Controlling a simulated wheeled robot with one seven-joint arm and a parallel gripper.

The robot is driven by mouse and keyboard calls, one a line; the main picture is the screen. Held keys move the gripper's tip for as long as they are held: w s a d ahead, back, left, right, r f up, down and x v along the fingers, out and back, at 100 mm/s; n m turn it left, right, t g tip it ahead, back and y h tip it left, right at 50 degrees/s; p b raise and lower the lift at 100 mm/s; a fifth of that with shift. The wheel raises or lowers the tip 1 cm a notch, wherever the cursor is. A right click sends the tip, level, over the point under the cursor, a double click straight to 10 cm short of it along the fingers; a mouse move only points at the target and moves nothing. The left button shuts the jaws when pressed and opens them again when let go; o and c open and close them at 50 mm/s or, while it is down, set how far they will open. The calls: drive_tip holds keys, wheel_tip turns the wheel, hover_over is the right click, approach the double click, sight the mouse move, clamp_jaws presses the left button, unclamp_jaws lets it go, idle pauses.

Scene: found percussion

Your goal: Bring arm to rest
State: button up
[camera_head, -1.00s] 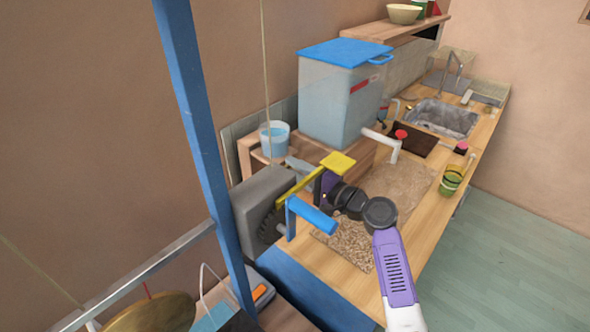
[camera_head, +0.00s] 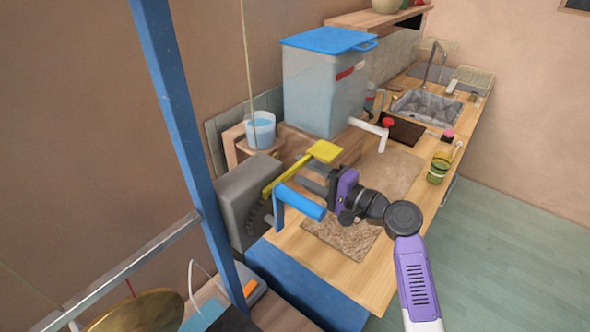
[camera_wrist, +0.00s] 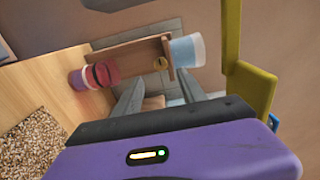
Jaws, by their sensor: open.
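My purple gripper shows in the head view (camera_head: 308,176), its grey fingers pointing left beside the yellow lever and the blue crank handle. In the wrist view, the two grey fingers (camera_wrist: 158,88) are spread apart with nothing held between them. The blue crank handle (camera_head: 300,201) sticks out from a grey box (camera_head: 240,200). The yellow lever (camera_head: 290,172) ends in a flat plate just above the fingers. It also shows in the wrist view (camera_wrist: 250,85), to the right of the fingers. I cannot tell whether my gripper touches either.
A clear water tank (camera_head: 325,95) with a blue lid and white spout stands behind my gripper. A blue-water cup (camera_head: 260,130) sits on a wooden stand. A blue post (camera_head: 180,110) and a gong (camera_head: 138,312) are at left. Green floor (camera_head: 500,230) is free at right.

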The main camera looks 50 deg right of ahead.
drive_tip(key=shift+s, duration=0.2)
idle(0.5)
drive_tip(key=s+d+h, duration=0.1)
drive_tip(key=d+h, duration=0.3)
drive_tip(key=s+a+f+n+g+h, duration=0.2)
drive_tip(key=s+a+f+n+h, duration=0.15)
drive_tip(key=s, duration=0.25)
drive_tip(key=s+a+f+n+g+y+b, duration=0.1)
drive_tip(key=s+a+n+y, duration=0.6)
drive_tip(key=s+a+n, duration=0.7)
drive_tip(key=s+a+f, duration=0.1)
drive_tip(key=s+a, duration=0.9)
drive_tip(key=a, duration=0.2)
drive_tip(key=shift+f, duration=0.2)
